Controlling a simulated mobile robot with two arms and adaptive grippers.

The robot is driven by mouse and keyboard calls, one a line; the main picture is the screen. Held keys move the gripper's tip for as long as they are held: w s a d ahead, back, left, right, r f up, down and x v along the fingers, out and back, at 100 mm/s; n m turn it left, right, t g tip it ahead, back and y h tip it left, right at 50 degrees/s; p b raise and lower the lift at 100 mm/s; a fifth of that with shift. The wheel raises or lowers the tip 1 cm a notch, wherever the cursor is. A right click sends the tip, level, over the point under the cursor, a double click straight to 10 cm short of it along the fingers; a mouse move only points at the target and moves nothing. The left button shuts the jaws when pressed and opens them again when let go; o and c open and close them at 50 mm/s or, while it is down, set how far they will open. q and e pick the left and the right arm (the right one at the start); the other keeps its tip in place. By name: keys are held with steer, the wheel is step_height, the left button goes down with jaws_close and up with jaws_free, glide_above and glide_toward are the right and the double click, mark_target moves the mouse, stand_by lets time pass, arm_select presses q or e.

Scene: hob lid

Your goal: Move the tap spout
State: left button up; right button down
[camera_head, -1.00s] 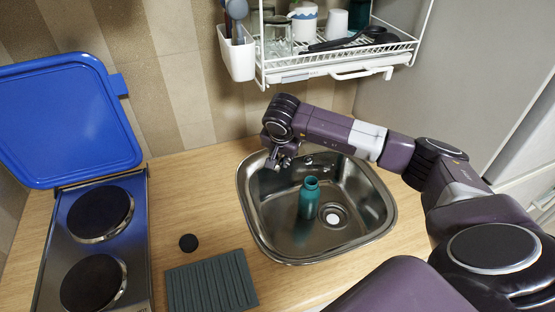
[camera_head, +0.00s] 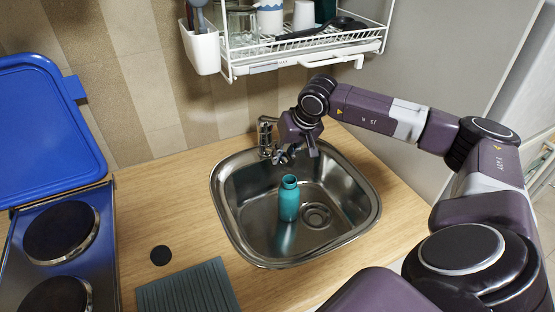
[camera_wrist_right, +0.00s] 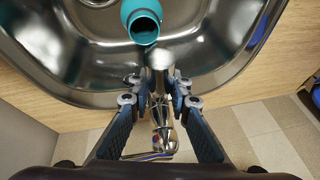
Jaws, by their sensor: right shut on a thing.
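The metal tap (camera_head: 265,135) stands at the back left rim of the steel sink (camera_head: 222,190), close to the wall. Its spout (camera_wrist_right: 160,62) shows in the right wrist view, pointing out over the basin. My right gripper (camera_wrist_right: 160,90) has one finger on each side of the spout and is shut on it. In the head view my right gripper (camera_head: 284,155) is just right of the tap body, over the back of the basin, and hides most of the spout. My left gripper is in neither view.
A teal bottle (camera_head: 289,200) stands open in the basin, close to the spout tip in the right wrist view (camera_wrist_right: 142,22). A white dish rack (camera_head: 305,47) hangs above. The hob (camera_head: 62,232) with its raised blue lid (camera_head: 45,130) is at left.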

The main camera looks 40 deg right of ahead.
steer(key=shift+d, duration=0.15)
steer(key=c, duration=1.8)
jaws_free()
steer(key=shift+o, duration=0.2)
steer(key=v, duration=1.2)
